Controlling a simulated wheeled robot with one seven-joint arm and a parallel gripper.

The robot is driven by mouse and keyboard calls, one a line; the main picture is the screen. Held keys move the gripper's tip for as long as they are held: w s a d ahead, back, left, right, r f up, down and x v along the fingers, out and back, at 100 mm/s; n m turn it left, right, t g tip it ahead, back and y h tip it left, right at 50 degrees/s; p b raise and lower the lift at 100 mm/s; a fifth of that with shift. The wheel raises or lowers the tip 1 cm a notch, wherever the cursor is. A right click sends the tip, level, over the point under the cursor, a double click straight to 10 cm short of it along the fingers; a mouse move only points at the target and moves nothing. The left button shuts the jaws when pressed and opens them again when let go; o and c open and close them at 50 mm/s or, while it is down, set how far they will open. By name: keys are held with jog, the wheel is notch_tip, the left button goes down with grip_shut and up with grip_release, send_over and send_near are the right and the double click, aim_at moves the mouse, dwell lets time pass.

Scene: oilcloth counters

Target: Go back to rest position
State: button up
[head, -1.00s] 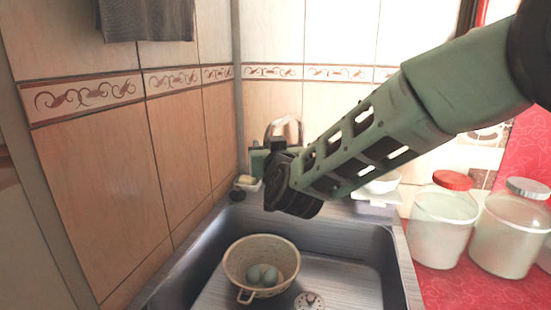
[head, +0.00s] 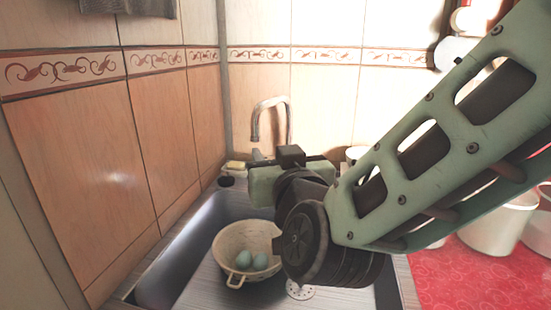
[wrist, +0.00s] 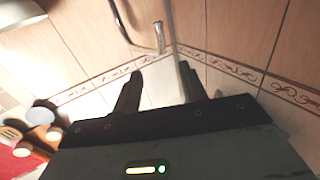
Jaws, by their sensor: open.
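My green arm reaches in from the right in the head view, and its dark round wrist joint hangs over the sink. My gripper shows in the wrist view (wrist: 160,71) with its two dark fingers apart and nothing between them. In the head view its fingers are hidden behind the wrist. In the wrist view the fingers point toward the tiled wall corner, with the tap (wrist: 158,38) beyond them.
The tap (head: 270,103) stands behind. Large jars (head: 495,232) stand on the red counter (head: 455,278) at right, partly behind my arm. Tiled walls (head: 75,165) close off the left and back.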

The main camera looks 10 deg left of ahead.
dwell(0.3)
jog(key=s+d+f+n+g+h+p, duration=0.1)
jog(key=s+d+f+g+h+p, duration=0.2)
jog(key=s+d+g, duration=0.5)
jog(key=s+d+f+n+g+h+p, duration=0.1)
jog(key=s+d+f+g+h+p, duration=0.2)
jog(key=s+d+g, duration=0.5)
jog(key=s+d+h+p, duration=0.1)
jog(key=s+d+p, duration=0.1)
jog(key=s+d, duration=0.3)
jog(key=shift+s+d+f+n, duration=0.15)
jog(key=shift+d+f+n, duration=0.2)
jog(key=shift+d, duration=0.65)
dwell(1.0)
